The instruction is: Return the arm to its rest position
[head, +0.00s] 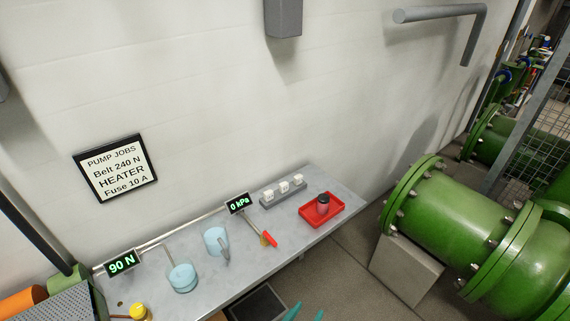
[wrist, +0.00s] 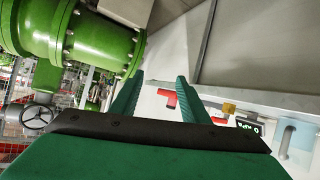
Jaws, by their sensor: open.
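My gripper (head: 307,312) shows at the bottom edge of the head view as two teal fingertips, in front of the grey bench (head: 222,277) and below it in the picture. In the wrist view my gripper (wrist: 160,78) has its two green fingers spread apart, with nothing between them. The rest of my arm is out of the head view.
The bench holds a red tray (head: 335,212) with a dark-topped jar, a red-handled valve (head: 269,239), two bluish cups, a grey block with white pieces, and displays reading 90 N and 0 kPa. Large green pipework (head: 455,225) stands right. A dark bin (head: 257,303) sits below the bench.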

